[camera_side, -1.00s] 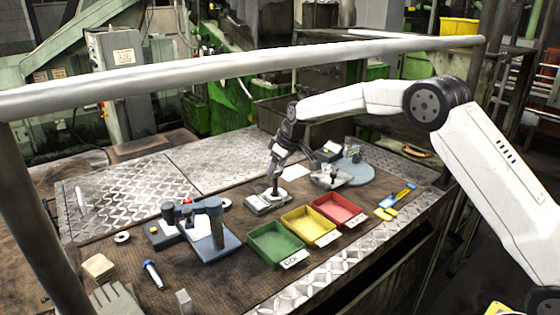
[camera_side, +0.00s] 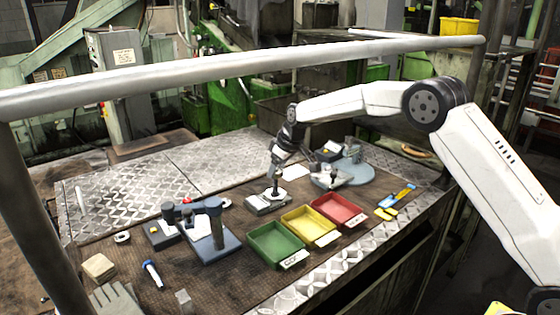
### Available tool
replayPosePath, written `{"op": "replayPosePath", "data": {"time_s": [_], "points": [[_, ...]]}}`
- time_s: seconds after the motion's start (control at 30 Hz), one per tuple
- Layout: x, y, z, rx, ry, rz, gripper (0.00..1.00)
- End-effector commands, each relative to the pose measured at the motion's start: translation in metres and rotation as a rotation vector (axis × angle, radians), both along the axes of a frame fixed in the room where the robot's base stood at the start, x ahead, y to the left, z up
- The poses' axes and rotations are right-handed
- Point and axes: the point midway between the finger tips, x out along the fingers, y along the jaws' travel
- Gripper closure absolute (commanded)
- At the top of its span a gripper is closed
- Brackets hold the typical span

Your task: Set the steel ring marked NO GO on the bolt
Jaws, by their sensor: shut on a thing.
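My gripper (camera_side: 277,174) is at the grey block (camera_side: 266,203) in the middle of the bench, close over the upright dark bolt (camera_side: 275,190). It is shut on a small ring, mostly hidden by the fingers. At this size I cannot read a NO GO mark on it, nor tell whether it is around the bolt or just above it. A pale ring (camera_side: 122,237) lies on the mat at the left, and another small pale ring (camera_side: 225,202) lies behind the blue-grey stand.
Green (camera_side: 250,236), yellow (camera_side: 287,217) and red (camera_side: 322,199) bins stand in front and to the right. A blue-grey stand (camera_side: 225,247) is at the left. A metal rail (camera_side: 240,73) crosses the view.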

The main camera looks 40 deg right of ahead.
Motion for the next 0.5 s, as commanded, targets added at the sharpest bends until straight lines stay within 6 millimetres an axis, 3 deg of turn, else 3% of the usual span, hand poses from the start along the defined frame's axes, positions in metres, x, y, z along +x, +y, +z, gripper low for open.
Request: {"op": "replayPosePath", "data": {"time_s": [0.5], "points": [[0.0003,0.0000,-0.0032,0.000,-0.001,0.000,1.00]]}}
